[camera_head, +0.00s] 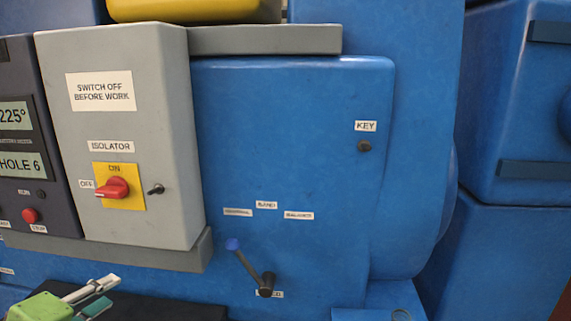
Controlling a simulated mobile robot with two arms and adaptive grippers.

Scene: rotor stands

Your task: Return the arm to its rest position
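My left gripper (113,291) is at the bottom left, partly cut off by the frame edge. It has a green body and two slim fingers, one silver and one teal-grey. The fingertips look apart, with nothing visible between them. It is in front of the blue machine (290,130), over a dark surface (165,308), below the grey isolator box (125,60). Whether it touches anything cannot be told. My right gripper is not in view.
The isolator's red handle (112,187) lies sideways toward OFF. A lever with a blue knob (233,244) sticks out from the machine, right of the gripper. A dark display panel (20,110) reads 225° and HOLE 6. More blue housing (520,110) stands at right.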

